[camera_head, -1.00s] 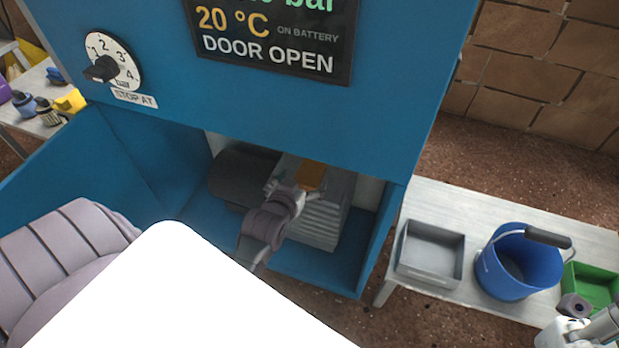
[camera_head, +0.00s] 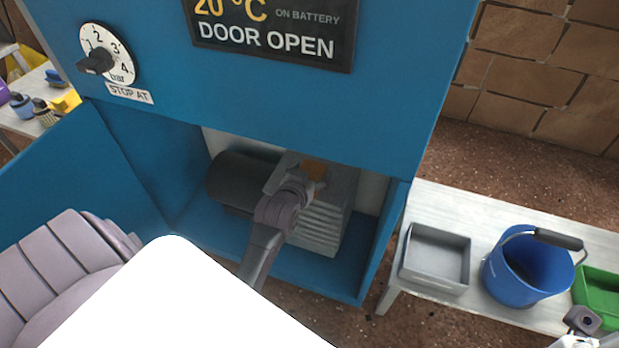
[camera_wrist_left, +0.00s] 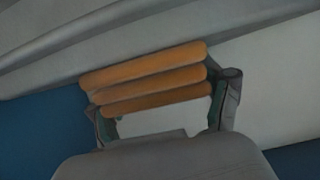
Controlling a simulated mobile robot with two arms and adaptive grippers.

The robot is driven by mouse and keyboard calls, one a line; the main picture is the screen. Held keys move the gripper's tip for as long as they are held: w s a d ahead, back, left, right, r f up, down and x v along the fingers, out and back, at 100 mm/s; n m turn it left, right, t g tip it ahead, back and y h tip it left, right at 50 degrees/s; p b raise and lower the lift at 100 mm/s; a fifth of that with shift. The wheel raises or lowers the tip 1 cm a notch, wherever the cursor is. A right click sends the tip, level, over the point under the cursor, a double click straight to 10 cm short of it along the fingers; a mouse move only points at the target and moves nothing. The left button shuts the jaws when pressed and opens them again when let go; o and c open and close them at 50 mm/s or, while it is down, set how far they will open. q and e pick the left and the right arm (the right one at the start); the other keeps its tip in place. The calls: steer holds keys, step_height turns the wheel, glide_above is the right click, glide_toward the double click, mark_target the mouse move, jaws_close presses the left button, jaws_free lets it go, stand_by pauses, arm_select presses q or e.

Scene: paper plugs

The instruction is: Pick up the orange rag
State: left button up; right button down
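The orange rag (camera_head: 315,169) lies on top of the grey ribbed stack inside the blue cabinet. In the left wrist view the folded rag (camera_wrist_left: 148,82) shows as three orange rolls. My left gripper (camera_head: 305,186) reaches into the cabinet right at the rag and hides part of it. In the wrist view its two fingers (camera_wrist_left: 165,104) are wide apart, one near each end of the rag. The top roll reaches past the left finger; I cannot tell whether the fingers touch the rag. My right gripper (camera_head: 580,325) is partly cut off at the lower right corner; its fingers are unclear.
The blue cabinet (camera_head: 270,115) overhangs the opening, with its door (camera_head: 80,180) open at left. A dark roll (camera_head: 235,180) lies left of the grey ribbed stack (camera_head: 318,232). A bench (camera_head: 445,205) at right holds a grey tray (camera_head: 437,282), blue bucket (camera_head: 505,290) and green bin (camera_head: 598,290).

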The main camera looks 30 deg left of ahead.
arm_select(q)
steer(key=shift+f, duration=0.1)
steer(key=c, duration=0.5)
steer(key=shift+s, duration=0.1)
